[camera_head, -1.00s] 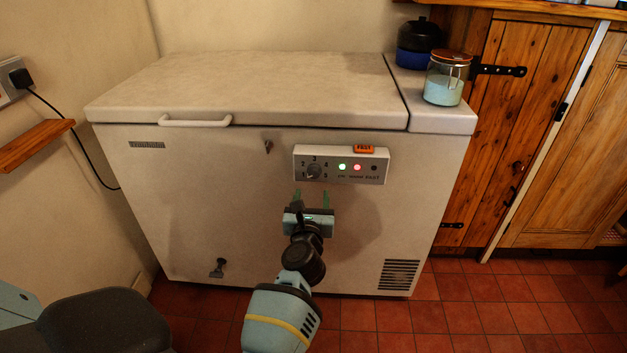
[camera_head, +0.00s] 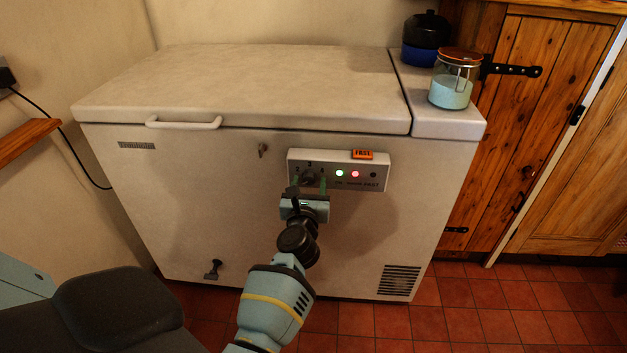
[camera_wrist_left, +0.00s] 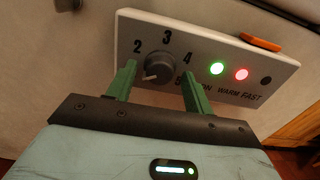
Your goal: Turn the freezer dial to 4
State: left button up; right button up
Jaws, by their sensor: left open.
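The freezer dial (camera_head: 308,176) is a dark round knob on the white control panel (camera_head: 380,181) of the chest freezer (camera_head: 190,190). In the left wrist view the dial (camera_wrist_left: 160,66) has 2, 3 and 4 printed around its top. Its pale mark points down and left, away from 4; the number there is hidden behind a finger. My left gripper (camera_head: 309,183) is open, its green fingers at either side of the dial. The left finger is close to the knob and the right one stands a little apart; I cannot tell whether either touches. My right gripper is out of view.
A lid handle (camera_head: 184,123) sticks out at upper left. A glass jar (camera_head: 452,85) and a dark pot (camera_head: 425,40) stand on top. The tiled floor (camera_head: 450,310) is clear at right.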

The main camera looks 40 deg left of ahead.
pick_arm(q)
jog(key=shift+s, duration=0.2)
jog(key=shift+r, duration=0.1)
jog(key=shift+c, duration=1.2)
jog(key=c, duration=0.7)
jog(key=shift+c, duration=0.2)
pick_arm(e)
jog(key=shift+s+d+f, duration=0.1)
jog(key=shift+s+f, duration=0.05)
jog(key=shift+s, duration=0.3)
pick_arm(q)
jog(key=shift+m, duration=0.3)
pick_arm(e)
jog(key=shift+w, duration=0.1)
